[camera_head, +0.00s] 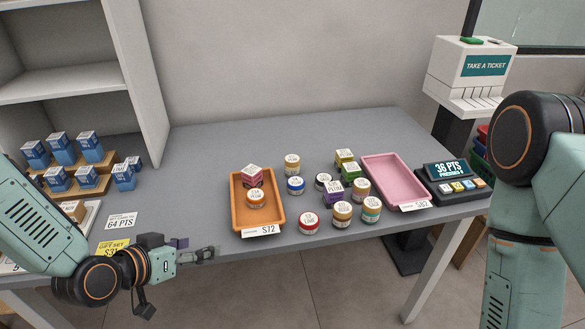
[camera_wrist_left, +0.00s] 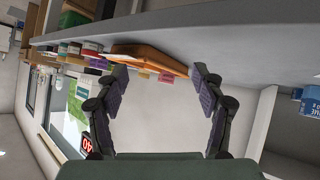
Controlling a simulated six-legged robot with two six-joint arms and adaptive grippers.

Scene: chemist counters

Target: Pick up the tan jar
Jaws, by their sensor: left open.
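I cannot tell which is the tan jar. An orange-tan jar (camera_head: 255,199) sits in the orange tray. My left gripper (camera_head: 209,253) is at the counter's front edge, left of the orange tray and apart from all jars. In the left wrist view my left gripper (camera_wrist_left: 160,82) is open and empty. My right gripper is out of view.
The orange tray (camera_head: 237,216) and pink tray (camera_head: 392,173) flank the jars. Red (camera_head: 308,223), blue (camera_head: 295,186) and other jars crowd between them. A points display (camera_head: 446,170) stands at right, blue boxes (camera_head: 57,181) at left. The counter's back is clear.

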